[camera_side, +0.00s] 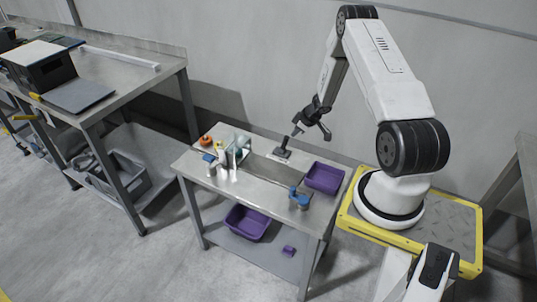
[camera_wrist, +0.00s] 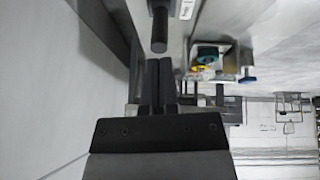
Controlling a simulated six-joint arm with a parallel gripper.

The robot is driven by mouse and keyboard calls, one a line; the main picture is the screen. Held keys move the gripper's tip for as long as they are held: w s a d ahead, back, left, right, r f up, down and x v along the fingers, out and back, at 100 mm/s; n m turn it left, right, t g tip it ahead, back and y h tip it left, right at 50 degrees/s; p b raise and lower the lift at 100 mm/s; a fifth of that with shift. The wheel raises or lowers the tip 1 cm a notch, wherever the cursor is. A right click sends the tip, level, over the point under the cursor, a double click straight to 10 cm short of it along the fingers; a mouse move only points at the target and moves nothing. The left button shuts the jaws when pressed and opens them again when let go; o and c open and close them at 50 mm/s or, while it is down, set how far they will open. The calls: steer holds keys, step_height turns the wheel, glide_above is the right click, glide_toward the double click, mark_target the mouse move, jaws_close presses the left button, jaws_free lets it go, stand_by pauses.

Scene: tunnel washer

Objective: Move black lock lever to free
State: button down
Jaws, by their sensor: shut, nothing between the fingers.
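The black lock lever (camera_side: 284,146) stands on a dark base on the metal table, near its back edge, tilted slightly. In the wrist view a black rod (camera_wrist: 159,30), which looks like the lever, stands just beyond my fingertips. My gripper (camera_side: 297,131) is above and right of the lever in the side view. In the wrist view its two dark fingers (camera_wrist: 166,62) are together with nothing between them. A small gap seems to separate the fingertips from the rod; I cannot tell whether they touch. The "free" marking is too small to read.
A clear-sided unit (camera_side: 238,150) and an orange part (camera_side: 206,140) stand left on the table. A purple bin (camera_side: 324,178) and a blue part (camera_side: 300,197) are at the right. The wall is close behind. The table's middle is mostly clear.

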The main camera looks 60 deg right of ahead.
mark_target(285, 143)
steer(key=s+r+n, duration=0.1)
steer(key=s+n, duration=0.2)
steer(key=n, duration=1.3)
steer(key=s+a+n, duration=0.1)
steer(key=s+n, duration=0.3)
steer(key=n, duration=1.2)
steer(key=shift+s+a+r+n, duration=0.25)
steer(key=shift+r+n, duration=0.05)
steer(key=shift+r, duration=0.05)
steer(key=shift+w+f, duration=0.1)
steer(key=shift+f, duration=0.05)
steer(key=x, duration=0.9)
steer(key=shift+f, duration=0.15)
steer(key=shift+w+f, duration=0.2)
steer(key=shift+f, duration=0.05)
steer(key=shift+w+d+r, duration=0.15)
steer(key=shift+w+r, duration=0.05)
steer(key=shift+w, duration=0.35)
steer(key=shift+w+d+r, duration=0.15)
steer(key=shift+w, duration=0.45)
steer(key=shift+w+d+r, duration=0.15)
steer(key=shift+w+r, duration=0.05)
steer(key=shift+w, duration=0.35)
